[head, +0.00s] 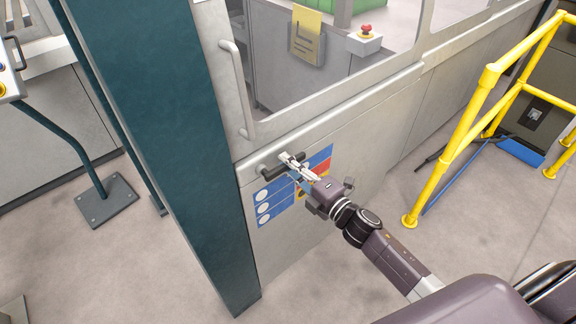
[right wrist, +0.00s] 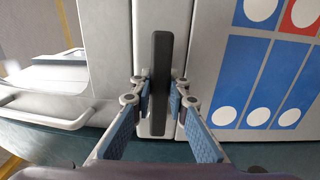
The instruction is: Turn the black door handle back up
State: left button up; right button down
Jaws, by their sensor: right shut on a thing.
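The black door handle (head: 267,173) sits on the grey machine front, just below the window door's lower edge. It lies roughly level, running along the panel. My right gripper (head: 288,161) reaches it from the lower right and is shut on it near its middle. In the right wrist view the handle (right wrist: 160,55) is a dark upright bar between the blue-padded fingers (right wrist: 160,92), one on each side. The fingers hide part of the handle in the head view. My left gripper is not in view.
A blue and red label panel (head: 268,208) is just below the handle. A light grab bar (head: 236,90) is above it. A dark green post (head: 165,120) stands close on the left. A yellow railing (head: 470,120) stands at the right. The floor in front is clear.

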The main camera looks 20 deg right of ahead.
dwell(0.4)
jog(key=c, duration=1.8)
grip_release()
jog(key=shift+c, duration=0.2)
jog(key=v, duration=1.2)
jog(key=s+d+f+m+g+h, duration=0.2)
jog(key=s+f+m, duration=0.2)
jog(key=f, duration=0.7)
jog(key=s+d+f+m+g+h, duration=0.1)
jog(key=s+f+m+g+h, duration=0.2)
jog(key=f, duration=0.8)
jog(key=s+d+f+m+g+h, duration=0.15)
jog(key=s+f+m, duration=0.3)
jog(key=f, duration=0.65)
jog(key=s+a+f+m+g, duration=0.2)
jog(key=s+f, duration=0.4)
jog(key=s, duration=0.3)
jog(key=s+a+f+m+g, duration=0.2)
jog(key=s+f+m+g, duration=0.1)
jog(key=s+f, duration=0.4)
jog(key=s+a+f+m+g, duration=0.2)
jog(key=s+f, duration=0.4)
jog(key=s, duration=0.7)
jog(key=shift+f+m+g, duration=0.2)
jog(key=shift+m+g, duration=0.35)
jog(key=shift+g, duration=0.7)
